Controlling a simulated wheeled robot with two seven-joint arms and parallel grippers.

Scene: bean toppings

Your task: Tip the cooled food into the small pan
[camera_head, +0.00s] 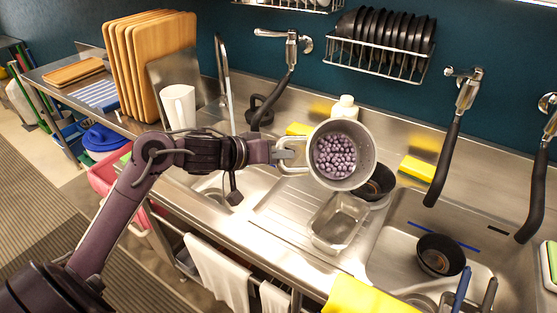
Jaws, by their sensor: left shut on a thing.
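My left gripper (283,152) is shut on the handle of a round metal pot (365,142), above the steel counter. The pot holds many purple beans (334,157) and its opening faces my head camera; I cannot tell how far it is tilted. A small rectangular steel pan (334,240) sits empty below the pot, on the ridged drainboard between the sinks. The pot is apart from this pan and a little behind it in the picture. My right gripper is not in view.
A dark bowl (383,182) is partly hidden behind the pot. Another dark bowl (440,255) stands in the right sink. Yellow sponges (417,168) and a white bottle (344,107) line the back. Spray hoses (444,160) hang at the right. Ridged drainboard (283,208) is clear left of the pan.

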